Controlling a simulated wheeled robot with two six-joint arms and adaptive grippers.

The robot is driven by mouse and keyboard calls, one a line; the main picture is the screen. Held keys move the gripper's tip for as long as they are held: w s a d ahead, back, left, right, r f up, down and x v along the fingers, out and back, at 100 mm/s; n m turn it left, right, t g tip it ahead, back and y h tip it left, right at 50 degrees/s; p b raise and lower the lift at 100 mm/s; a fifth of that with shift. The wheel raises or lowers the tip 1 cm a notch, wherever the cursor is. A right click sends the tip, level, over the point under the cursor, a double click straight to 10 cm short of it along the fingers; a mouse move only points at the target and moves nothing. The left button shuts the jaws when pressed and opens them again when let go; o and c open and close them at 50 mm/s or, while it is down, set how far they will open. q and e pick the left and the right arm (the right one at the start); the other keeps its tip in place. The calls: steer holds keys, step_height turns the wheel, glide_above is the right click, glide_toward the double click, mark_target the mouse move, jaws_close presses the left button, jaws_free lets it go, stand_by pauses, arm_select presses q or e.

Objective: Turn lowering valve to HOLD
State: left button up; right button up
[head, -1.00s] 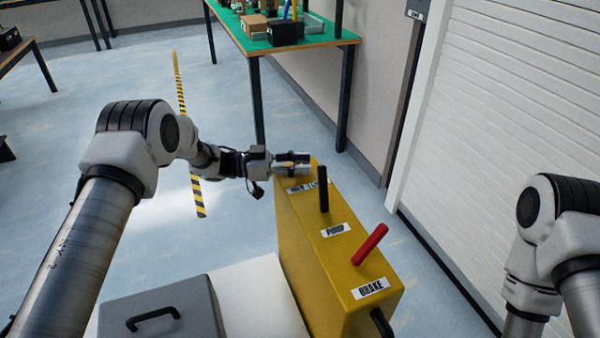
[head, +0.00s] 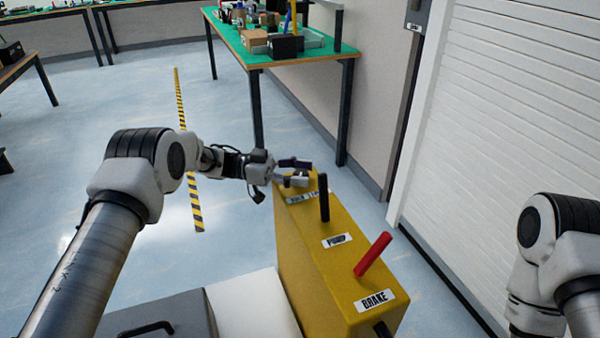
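A yellow box (head: 311,256) carries a black lever (head: 323,197) by a PUMP label (head: 336,241) and a red lever (head: 373,254) by a BRAKE label (head: 374,301). At its far end is a partly covered white label (head: 302,197), too small to read fully. My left gripper (head: 308,172) is over this far end, pointing right. Its two fingers are apart with a gap between them. I cannot make out the lowering valve; the gripper may hide it. My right gripper is out of view; only its arm shows at the right edge.
A green-topped table (head: 262,58) with boxes stands behind the box. A white shutter (head: 510,120) is on the right. A grey case (head: 165,315) with a black handle lies at the front left. Floor is free left of the box.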

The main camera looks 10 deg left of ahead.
arm_select(q)
steer(key=a, duration=1.2)
steer(key=shift+s, duration=0.3)
